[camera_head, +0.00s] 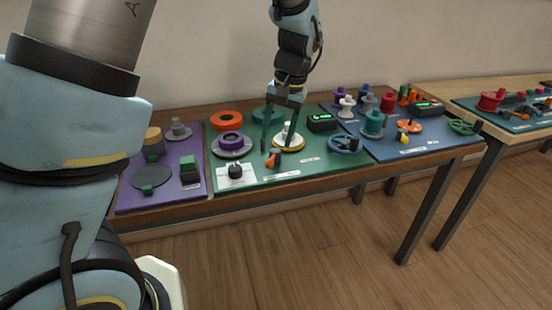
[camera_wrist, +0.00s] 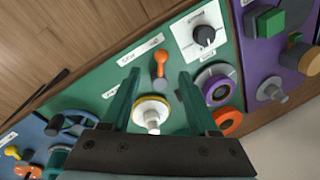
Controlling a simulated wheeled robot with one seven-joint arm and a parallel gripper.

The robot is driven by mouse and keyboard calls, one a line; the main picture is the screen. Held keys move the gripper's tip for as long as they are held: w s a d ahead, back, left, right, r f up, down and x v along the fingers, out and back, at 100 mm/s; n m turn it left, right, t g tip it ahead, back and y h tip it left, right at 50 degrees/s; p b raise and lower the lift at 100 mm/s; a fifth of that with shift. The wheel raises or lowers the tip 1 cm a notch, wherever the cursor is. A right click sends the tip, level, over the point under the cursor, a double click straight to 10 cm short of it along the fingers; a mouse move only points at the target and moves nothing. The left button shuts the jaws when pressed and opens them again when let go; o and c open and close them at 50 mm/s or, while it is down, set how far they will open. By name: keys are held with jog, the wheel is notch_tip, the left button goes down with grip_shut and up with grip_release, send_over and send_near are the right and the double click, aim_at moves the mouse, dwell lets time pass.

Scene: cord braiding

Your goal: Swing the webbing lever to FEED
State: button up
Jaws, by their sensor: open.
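On the green panel (camera_head: 245,180) a small orange lever (camera_head: 273,158) with a dark pivot stands near the front, beside a white spool with a yellow rim (camera_head: 288,143). The lever also shows in the wrist view (camera_wrist: 160,62), its knob toward the picture's top. A second, yellow-orange lever (camera_head: 403,137) is on the blue panel. Label lettering is too small to read, so I cannot tell which lever is the webbing one. My gripper (camera_head: 276,148) is open and empty, pointing down over the green panel. In the wrist view, the lever lies just beyond and between its fingertips (camera_wrist: 158,75).
A white dial plate (camera_head: 236,175), a purple spool (camera_head: 231,143) and an orange ring (camera_head: 227,119) are left of the lever. A black display box (camera_head: 321,122) and a blue handwheel (camera_head: 345,144) are right. A purple panel (camera_head: 160,190) lies far left.

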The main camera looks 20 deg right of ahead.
aim_at(271, 160)
jog(key=f, duration=0.2)
jog(key=a+f, duration=0.1)
jog(key=f, duration=0.2)
jog(key=w+f+p, duration=0.1)
jog(key=f, duration=0.2)
jog(key=shift+w+a, duration=0.1)
jog(key=shift+a, duration=0.1)
grip_shut()
